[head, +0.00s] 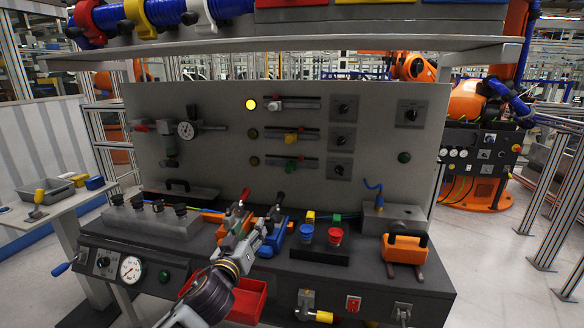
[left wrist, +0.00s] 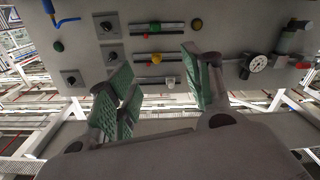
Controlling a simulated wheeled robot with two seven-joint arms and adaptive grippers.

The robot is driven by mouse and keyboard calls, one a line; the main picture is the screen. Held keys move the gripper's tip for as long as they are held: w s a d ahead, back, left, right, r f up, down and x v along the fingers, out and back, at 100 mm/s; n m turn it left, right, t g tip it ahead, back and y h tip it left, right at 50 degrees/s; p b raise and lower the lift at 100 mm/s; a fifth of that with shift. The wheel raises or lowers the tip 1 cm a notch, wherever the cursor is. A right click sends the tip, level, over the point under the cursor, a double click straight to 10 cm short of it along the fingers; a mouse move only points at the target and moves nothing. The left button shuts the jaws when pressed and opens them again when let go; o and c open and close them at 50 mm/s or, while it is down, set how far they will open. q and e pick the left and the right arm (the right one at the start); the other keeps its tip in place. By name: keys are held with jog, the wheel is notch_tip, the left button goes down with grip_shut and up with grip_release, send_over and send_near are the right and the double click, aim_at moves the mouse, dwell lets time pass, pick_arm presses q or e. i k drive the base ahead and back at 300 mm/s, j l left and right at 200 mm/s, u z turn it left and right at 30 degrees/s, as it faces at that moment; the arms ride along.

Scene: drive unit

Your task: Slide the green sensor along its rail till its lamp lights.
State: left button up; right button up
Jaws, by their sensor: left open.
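My left gripper (head: 262,225) is low in front of the panel, over the bench and apart from the sensor. In the left wrist view its green-padded fingers (left wrist: 157,65) are spread with nothing between them. My right gripper is not in view.
Above are a yellow sensor (head: 291,138) with a dark lamp and a white sensor (head: 275,104) with a lit yellow lamp (head: 250,105). Dark knobs (head: 341,139) stand right of the rails.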

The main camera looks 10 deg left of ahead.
aim_at(291, 166)
jog(key=i, duration=1.1)
